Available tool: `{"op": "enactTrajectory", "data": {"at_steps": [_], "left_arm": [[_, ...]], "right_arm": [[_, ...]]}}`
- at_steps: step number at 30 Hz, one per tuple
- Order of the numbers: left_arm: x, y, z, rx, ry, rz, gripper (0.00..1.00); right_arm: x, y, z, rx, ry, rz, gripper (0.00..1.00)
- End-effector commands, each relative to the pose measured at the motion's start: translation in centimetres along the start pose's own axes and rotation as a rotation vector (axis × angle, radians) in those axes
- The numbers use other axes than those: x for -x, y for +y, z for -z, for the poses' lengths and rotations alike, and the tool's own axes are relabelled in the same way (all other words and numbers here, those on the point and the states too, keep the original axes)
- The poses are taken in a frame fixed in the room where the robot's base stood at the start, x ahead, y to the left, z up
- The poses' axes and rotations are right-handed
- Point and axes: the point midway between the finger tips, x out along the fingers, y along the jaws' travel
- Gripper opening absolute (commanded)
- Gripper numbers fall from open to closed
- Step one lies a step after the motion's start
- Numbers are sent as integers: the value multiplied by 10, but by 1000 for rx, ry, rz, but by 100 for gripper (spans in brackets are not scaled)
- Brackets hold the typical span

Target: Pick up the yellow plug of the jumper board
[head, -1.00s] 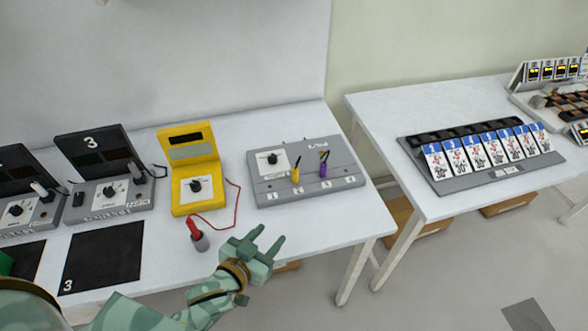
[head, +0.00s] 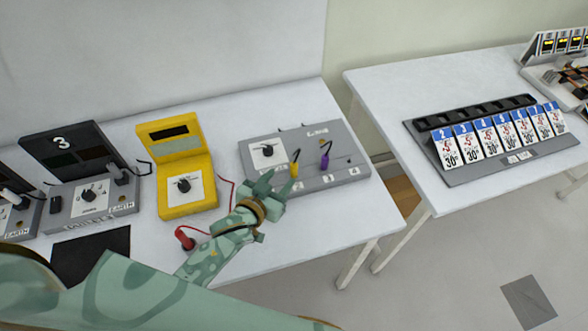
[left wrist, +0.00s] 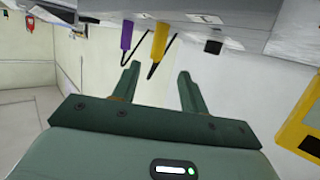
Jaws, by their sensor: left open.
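The jumper board (head: 345,147) is a grey box on the white table with numbered sockets along its front. The yellow plug (head: 294,170) stands upright on it with a dark lead, to the left of the purple plug (head: 325,162). My left gripper (head: 280,181) is open and empty at the board's front edge, close to the yellow plug. In the left wrist view the yellow plug (left wrist: 160,40) lies ahead of the two parted fingers (left wrist: 158,72), with no contact visible. The purple plug (left wrist: 127,35) is beside it. My right gripper is out of view.
A yellow meter (head: 185,190) stands left of the board, its red lead running to a red probe (head: 184,238). Grey instruments (head: 90,195) stand further left. A second table (head: 385,90) at right carries a rack of cards (head: 500,165).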

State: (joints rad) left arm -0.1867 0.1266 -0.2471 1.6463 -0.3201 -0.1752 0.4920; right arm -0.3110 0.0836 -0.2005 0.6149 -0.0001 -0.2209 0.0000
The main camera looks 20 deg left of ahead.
Motion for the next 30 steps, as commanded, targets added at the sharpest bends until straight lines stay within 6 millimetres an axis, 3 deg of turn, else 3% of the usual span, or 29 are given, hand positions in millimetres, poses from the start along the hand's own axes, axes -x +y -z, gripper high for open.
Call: {"op": "enactTrajectory", "data": {"at_steps": [3,8,16,25,26,30], "left_arm": [[-20,0,-1,1,0,0,44],[-32,1,0,1,0,0,44],[-73,5,4,-1,-1,1,44],[-81,5,6,1,-1,0,44],[-81,5,6,1,-1,0,41],[-81,5,6,0,-1,0,2]], "right_arm": [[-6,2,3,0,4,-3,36],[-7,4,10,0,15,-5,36],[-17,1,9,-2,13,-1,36],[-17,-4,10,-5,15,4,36],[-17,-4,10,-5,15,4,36],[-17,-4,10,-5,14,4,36]]}}
